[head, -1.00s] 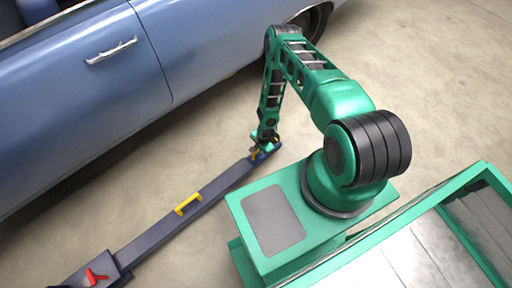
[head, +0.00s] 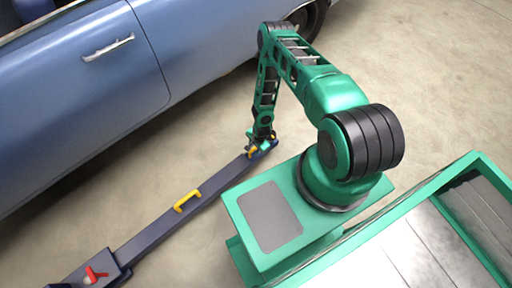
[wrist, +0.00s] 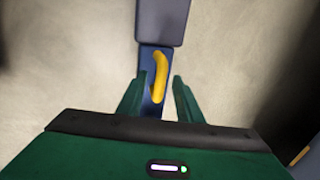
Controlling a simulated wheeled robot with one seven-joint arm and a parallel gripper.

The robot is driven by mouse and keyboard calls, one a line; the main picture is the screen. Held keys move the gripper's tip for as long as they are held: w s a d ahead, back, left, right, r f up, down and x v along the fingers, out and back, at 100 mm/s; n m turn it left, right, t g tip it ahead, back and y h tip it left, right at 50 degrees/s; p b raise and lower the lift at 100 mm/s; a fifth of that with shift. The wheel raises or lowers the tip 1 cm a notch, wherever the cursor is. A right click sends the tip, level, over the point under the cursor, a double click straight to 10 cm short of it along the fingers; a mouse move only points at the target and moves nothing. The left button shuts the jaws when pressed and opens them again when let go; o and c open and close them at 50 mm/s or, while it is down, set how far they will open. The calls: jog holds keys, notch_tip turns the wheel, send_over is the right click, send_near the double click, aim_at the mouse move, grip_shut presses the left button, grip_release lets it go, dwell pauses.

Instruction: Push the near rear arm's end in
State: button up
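The near rear arm is a long dark blue-grey beam (head: 150,232) lying on the floor beside the blue car. Its end (head: 272,147) is a narrower blue piece with a yellow handle, partly hidden by my gripper (head: 258,147). In the wrist view the blue end piece (wrist: 148,60) comes out of the grey beam (wrist: 160,22), with the curved yellow handle (wrist: 160,75) on top. My gripper (wrist: 158,92) is open, its two green fingers on either side of the handle, with visible gaps. How deep the fingertips reach is unclear.
A blue car (head: 80,100) stands along the far side. A second yellow handle (head: 187,200) sits midway on the beam, and a red lever (head: 96,273) is on the block at its lower-left end. Concrete floor (head: 430,70) is clear at upper right.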

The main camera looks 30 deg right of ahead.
notch_tip(320, 180, up, 10)
jog(key=s, duration=0.2)
jog(key=shift+d+r, duration=0.25)
dwell(0.3)
jog(key=w+d+r+n+h, duration=0.15)
jog(key=d+r, duration=0.25)
jog(key=r, duration=0.5)
jog(key=w+d+r+n+g, duration=0.1)
jog(key=w+d+r, duration=0.15)
jog(key=r, duration=0.65)
jog(key=w+d+r+n, duration=0.2)
jog(key=d+r, duration=0.2)
jog(key=r, duration=0.5)
jog(key=s+d+r+n+h, duration=0.15)
jog(key=s+r, duration=0.25)
jog(key=r, duration=0.6)
jog(key=s+d+r, duration=0.3)
jog(key=r, duration=0.7)
jog(key=s+a+r+n+y, duration=0.1)
jog(key=s+a+r, duration=0.1)
jog(key=s+r, duration=0.7)
jog(key=s+a+r+n+g+y, duration=0.1)
jog(key=s+a+r+n, duration=0.1)
jog(key=s+r, duration=0.7)
jog(key=s+a, duration=0.1)
jog(key=s, duration=0.5)
jog(key=shift+s+a+r+y, duration=0.15)
jog(key=shift+a+y, duration=0.15)
jog(key=shift+a, duration=0.05)
